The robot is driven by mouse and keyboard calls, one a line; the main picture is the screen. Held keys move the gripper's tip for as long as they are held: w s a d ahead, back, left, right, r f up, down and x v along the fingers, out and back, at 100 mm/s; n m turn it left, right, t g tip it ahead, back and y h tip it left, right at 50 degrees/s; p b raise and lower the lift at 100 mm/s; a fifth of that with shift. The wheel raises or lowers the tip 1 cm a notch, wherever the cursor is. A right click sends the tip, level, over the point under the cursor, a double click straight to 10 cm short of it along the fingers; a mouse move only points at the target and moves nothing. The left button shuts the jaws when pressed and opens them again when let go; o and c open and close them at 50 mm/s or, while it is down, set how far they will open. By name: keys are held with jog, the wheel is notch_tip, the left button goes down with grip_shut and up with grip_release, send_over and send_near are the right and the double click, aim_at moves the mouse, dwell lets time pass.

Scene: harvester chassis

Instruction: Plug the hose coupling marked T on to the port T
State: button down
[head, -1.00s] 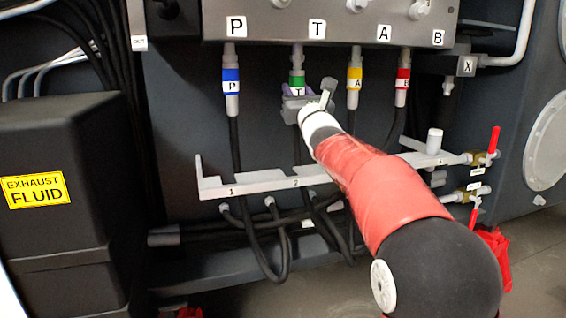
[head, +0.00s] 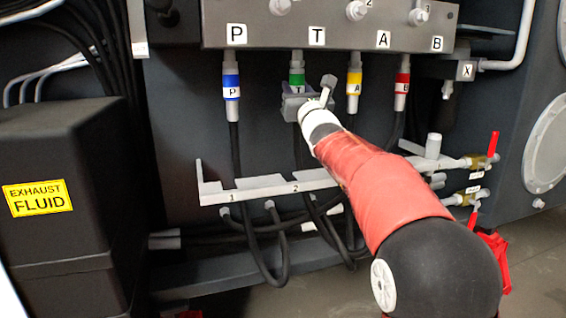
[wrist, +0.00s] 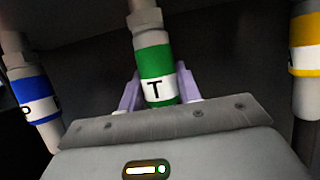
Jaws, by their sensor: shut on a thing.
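The green-banded hose coupling marked T (head: 297,80) stands upright right under the port T (head: 297,54) on the grey manifold block. In the wrist view the coupling (wrist: 156,70) meets the port's metal fitting (wrist: 145,18) above it with no clear gap; whether it is locked cannot be told. My gripper (head: 299,92) is at the lower part of the coupling. Its pale fingers (wrist: 160,92) are shut on the coupling's two sides. The gripper body hides the coupling's lower end.
The blue P coupling (head: 231,86) is at the left, and the yellow A (head: 353,84) and red B (head: 402,84) couplings are at the right, all on their ports. A numbered grey rail (head: 265,187) lies below. Black hoses hang behind it.

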jog(key=c, duration=1.2)
grip_release()
jog(key=shift+s+r, duration=0.2)
jog(key=shift+r, duration=0.35)
jog(key=shift+o, duration=1.3)
jog(key=shift+f, duration=0.1)
jog(key=shift+o, duration=0.2)
jog(key=shift+w+f, duration=0.1)
jog(key=shift+f, duration=0.1)
